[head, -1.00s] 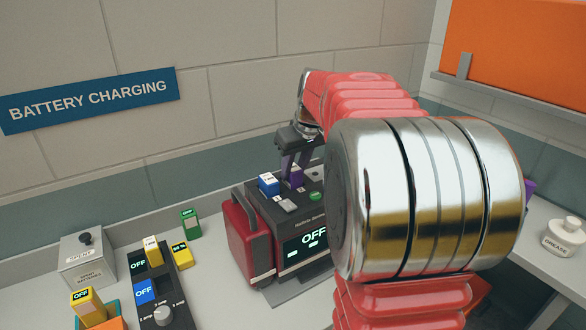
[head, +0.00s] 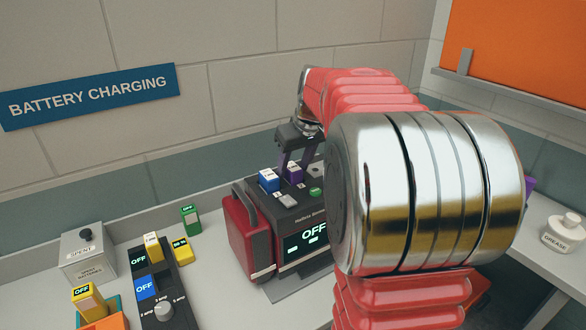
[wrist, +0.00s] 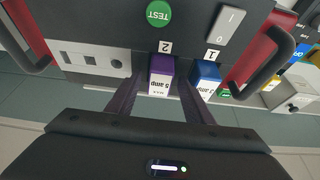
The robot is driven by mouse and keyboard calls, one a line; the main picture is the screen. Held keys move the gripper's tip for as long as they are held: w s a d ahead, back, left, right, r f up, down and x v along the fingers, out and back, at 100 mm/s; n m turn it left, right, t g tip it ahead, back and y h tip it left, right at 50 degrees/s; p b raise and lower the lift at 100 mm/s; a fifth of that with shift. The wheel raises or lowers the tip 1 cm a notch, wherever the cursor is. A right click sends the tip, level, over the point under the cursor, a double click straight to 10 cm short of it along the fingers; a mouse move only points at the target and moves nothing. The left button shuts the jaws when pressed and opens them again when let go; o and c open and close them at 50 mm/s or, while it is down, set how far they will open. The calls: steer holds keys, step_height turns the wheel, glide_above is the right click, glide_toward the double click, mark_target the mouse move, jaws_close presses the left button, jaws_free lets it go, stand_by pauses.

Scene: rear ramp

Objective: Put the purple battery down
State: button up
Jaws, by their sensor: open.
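The purple battery (head: 294,174) stands in the tester's slot marked 2, next to the blue battery (head: 269,180) in slot 1. In the wrist view the purple battery (wrist: 161,78) shows its white "5 amp" label, and the blue battery (wrist: 206,78) is to its right. My gripper (head: 296,160) is open, with its dark fingers on either side of the purple battery and a gap beside it. The battery tester (head: 300,215) is a dark box with red sides, and its screen reads OFF.
A grease pot (head: 563,233) is at the far right.

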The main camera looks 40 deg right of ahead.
steer(key=v, duration=1.2)
steer(key=shift+r, duration=0.3)
steer(key=s+a+f, duration=0.2)
steer(key=s+a, duration=0.1)
steer(key=a, duration=0.5)
steer(key=s+a+f, duration=0.3)
steer(key=s+a, duration=0.1)
steer(key=a, duration=0.3)
steer(key=s+a+f+t, duration=0.1)
steer(key=s+a+f, duration=0.9)
steer(key=s+a, duration=0.1)
steer(key=shift+s+f+n, duration=0.35)
steer(key=shift+f+n, duration=0.05)
stand_by(1.0)
